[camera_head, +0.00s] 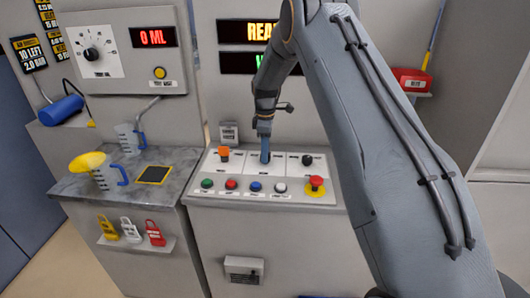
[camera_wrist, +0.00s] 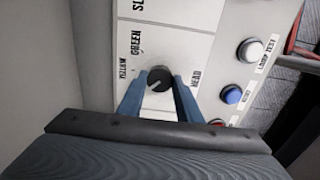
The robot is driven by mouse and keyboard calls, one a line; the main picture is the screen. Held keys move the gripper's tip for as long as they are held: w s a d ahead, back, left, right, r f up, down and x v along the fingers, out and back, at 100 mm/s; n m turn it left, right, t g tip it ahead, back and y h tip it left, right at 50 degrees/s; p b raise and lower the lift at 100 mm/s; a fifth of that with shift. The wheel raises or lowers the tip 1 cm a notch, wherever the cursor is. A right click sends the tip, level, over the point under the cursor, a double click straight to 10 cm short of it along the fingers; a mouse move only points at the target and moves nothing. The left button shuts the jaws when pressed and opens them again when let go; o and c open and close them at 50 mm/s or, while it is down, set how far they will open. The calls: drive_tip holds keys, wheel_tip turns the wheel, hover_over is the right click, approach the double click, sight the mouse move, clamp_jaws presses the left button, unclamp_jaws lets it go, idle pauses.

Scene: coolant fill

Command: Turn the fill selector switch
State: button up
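The selector switch is a round black knob (camera_wrist: 159,78) on a white panel plate, with a pale pointer line slanting to the lower left in the wrist view. Labels beside it read GREEN, YELLOW and what looks like HEAD. My gripper (camera_head: 265,156) points down at the middle of the control panel (camera_head: 222,199) in the head view and hides the knob there. In the wrist view, the blue fingertips of my gripper (camera_wrist: 160,80) stand on both sides of the knob, very close to it. Whether they press on it cannot be told.
A row of coloured buttons, including a blue one (camera_head: 256,187), and a red emergency button (camera_head: 316,183) lie in front of my gripper. An orange switch (camera_head: 224,153) and a black knob (camera_head: 307,160) flank it.

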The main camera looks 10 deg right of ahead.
drive_tip(key=shift+m+b, duration=0.3)
drive_tip(key=m+b, duration=0.2)
drive_tip(key=m, duration=0.1)
drive_tip(key=shift+m+b, duration=0.3)
drive_tip(key=shift+m, duration=0.1)
drive_tip(key=m+b, duration=0.2)
drive_tip(key=m, duration=0.2)
drive_tip(key=m+b, duration=0.1)
drive_tip(key=m, duration=0.4)
drive_tip(key=shift+m+b, duration=0.7)
drive_tip(key=shift+m, duration=1.5)
drive_tip(key=o, duration=1)
drive_tip(key=shift+o, duration=0.2)
